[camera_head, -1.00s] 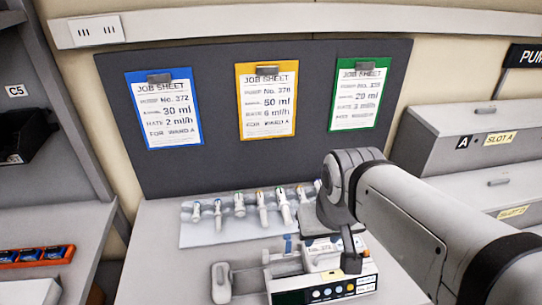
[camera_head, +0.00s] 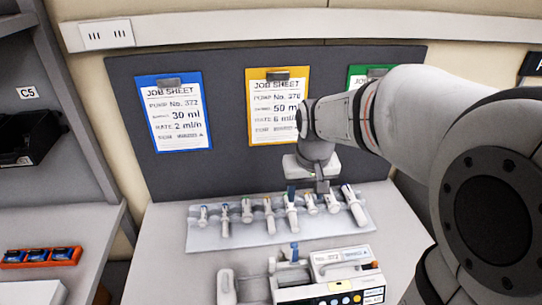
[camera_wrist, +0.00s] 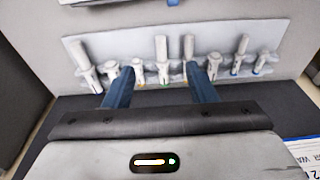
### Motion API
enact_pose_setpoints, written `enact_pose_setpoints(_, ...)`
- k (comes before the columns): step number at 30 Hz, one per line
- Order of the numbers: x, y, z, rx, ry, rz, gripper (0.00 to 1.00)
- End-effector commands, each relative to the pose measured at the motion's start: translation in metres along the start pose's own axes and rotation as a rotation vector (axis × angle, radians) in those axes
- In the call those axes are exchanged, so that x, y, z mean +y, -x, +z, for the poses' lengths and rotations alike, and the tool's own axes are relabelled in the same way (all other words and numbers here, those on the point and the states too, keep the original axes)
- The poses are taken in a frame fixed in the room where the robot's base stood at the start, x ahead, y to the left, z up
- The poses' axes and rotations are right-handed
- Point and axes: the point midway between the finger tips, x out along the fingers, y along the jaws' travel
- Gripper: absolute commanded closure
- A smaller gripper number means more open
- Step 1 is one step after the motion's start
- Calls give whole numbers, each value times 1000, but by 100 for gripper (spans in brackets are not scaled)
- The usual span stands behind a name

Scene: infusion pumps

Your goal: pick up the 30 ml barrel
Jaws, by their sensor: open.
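Several white syringe barrels lie in a row on a pale rack (camera_head: 200,243) on the bench, with coloured tips in blue, green and yellow. Their size markings are too small to read, so I cannot tell which is the 30 ml barrel. My gripper (camera_head: 306,190) is above the right half of the row in the head view. In the wrist view my gripper (camera_wrist: 160,88) is open with its two blue fingers apart and nothing held. A barrel with a green tip (camera_wrist: 162,55) and a shorter one with an orange tip (camera_wrist: 140,73) show between the fingers.
A pump (camera_head: 340,258) stands on the bench in front of the rack, with a blue piece on top. A blue job sheet (camera_head: 174,112) reads No. 372, 30 ml. A yellow sheet (camera_head: 262,110) reads 50 ml. An orange tray (camera_head: 40,257) is at the left.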

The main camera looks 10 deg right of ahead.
Motion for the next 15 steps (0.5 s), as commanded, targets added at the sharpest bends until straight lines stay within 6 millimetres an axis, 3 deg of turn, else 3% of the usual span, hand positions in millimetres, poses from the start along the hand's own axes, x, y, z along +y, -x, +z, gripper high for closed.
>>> enact_pose_setpoints(1,0,-12,-20,-24,0,0,49)
enact_pose_setpoints(6,-2,-53,-75,-81,0,0,49)
enact_pose_setpoints(9,-3,-81,-102,-109,-1,0,49)
enact_pose_setpoints(15,-4,-126,-133,-149,-1,0,49)
